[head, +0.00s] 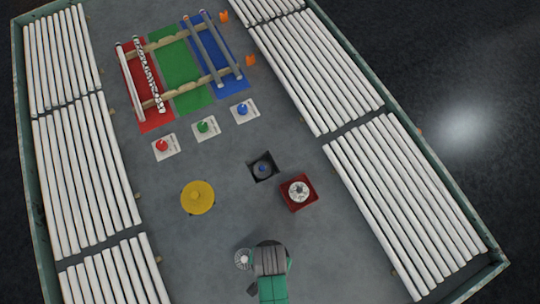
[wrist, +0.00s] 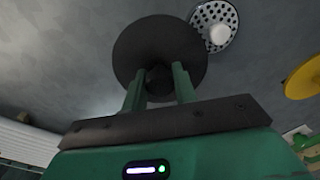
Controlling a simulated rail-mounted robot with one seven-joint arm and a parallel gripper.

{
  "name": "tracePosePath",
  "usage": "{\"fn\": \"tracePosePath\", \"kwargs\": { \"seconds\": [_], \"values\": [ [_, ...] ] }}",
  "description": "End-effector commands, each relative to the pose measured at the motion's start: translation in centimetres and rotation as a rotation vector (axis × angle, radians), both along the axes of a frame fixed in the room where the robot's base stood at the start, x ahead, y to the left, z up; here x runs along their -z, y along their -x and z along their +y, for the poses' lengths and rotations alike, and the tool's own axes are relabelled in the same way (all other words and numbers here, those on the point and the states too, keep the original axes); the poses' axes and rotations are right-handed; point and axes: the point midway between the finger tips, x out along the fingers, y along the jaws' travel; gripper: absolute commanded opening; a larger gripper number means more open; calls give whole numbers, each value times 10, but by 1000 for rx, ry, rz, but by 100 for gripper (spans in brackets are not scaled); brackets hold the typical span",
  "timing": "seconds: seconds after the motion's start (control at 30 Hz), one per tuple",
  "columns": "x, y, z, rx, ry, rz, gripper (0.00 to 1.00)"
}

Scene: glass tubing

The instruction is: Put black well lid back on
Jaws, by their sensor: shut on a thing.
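My gripper (wrist: 158,82) is shut on the knob of a round black lid (wrist: 160,45) in the wrist view. The lid's disc lies beyond the fingertips, which hold it near its centre. In the head view my arm end is at the bottom middle, and the lid cannot be made out clearly there. The black square well (head: 263,166) is uncovered, up and slightly left of my arm end in that view. A small blue thing (head: 262,169) shows inside it.
A red square well (head: 285,203) with a white speckled top stands beside the black well. A yellow disc (head: 198,197) lies to the left. A white perforated disc (head: 242,259) lies close to my arm. White tubes (head: 385,195) line both sides. Coloured buttons (head: 204,128) and a tube rack stand farther back.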

Motion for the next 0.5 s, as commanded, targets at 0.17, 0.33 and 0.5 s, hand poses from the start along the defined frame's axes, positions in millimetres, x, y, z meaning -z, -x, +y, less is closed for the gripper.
{"fn": "tracePosePath", "kwargs": {
  "seconds": [0.17, 0.33, 0.5],
  "values": [
    [-3, 29, 0, 0, 0, 0, 0],
    [-4, 42, 0, 1, 0, 0, 0],
    [-4, 44, 0, 1, -1, -1, 0]
  ]
}}
